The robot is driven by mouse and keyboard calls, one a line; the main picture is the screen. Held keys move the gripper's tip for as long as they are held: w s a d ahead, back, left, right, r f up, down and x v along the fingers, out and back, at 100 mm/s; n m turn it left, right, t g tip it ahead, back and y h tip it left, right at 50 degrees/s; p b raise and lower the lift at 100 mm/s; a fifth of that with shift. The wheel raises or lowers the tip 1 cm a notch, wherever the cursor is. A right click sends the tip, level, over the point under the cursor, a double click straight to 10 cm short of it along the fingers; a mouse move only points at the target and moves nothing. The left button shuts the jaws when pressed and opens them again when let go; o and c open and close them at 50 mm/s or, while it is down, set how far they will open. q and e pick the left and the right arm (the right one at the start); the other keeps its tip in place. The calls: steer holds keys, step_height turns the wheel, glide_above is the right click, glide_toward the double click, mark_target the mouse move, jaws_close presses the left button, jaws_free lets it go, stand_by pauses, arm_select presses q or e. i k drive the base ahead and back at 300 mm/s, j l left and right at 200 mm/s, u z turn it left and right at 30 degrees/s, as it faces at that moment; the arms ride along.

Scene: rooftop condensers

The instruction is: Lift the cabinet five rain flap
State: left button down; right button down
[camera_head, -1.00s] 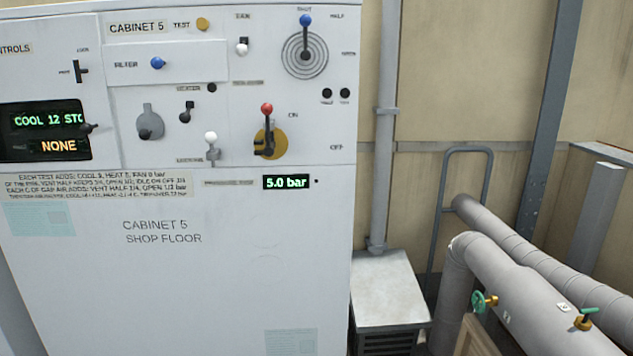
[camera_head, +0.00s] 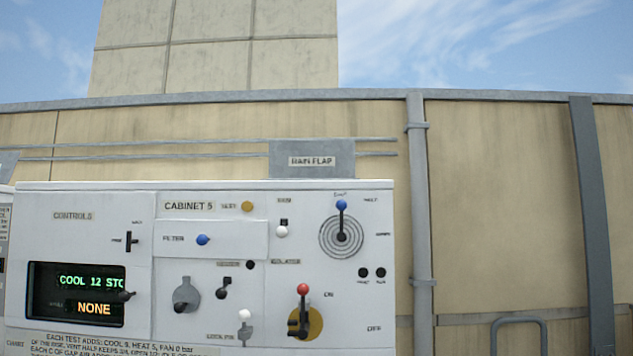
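The rain flap (camera_head: 312,148) of cabinet five is a grey rectangular panel with a "RAIN FLAP" label. It shows just above the top edge of the white cabinet (camera_head: 205,262), right of its middle, in front of the tan wall. I cannot tell from this angle whether it is raised or lowered. The cabinet face carries a "CABINET 5" label (camera_head: 188,206). Neither of my grippers is in view.
The face has a blue-knobbed vent lever (camera_head: 341,205), a red-knobbed isolator lever (camera_head: 303,289), a blue filter knob (camera_head: 202,240) and a display (camera_head: 78,294) reading "COOL 12" and "NONE". A grey pipe (camera_head: 418,220) runs up the wall at right. Thin rails (camera_head: 200,141) pass behind the flap.

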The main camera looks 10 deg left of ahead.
mark_target(287, 160)
steer(key=i+j, duration=0.15)
steer(key=j, duration=0.15)
steer(key=i+j+z, duration=0.1)
steer(key=j, duration=0.25)
steer(key=i+j, duration=0.35)
steer(key=j, duration=0.3)
steer(key=i+j+z, duration=0.1)
steer(key=j, duration=0.25)
steer(key=i+j, duration=0.2)
steer(key=j+z, duration=0.05)
steer(key=j, duration=0.05)
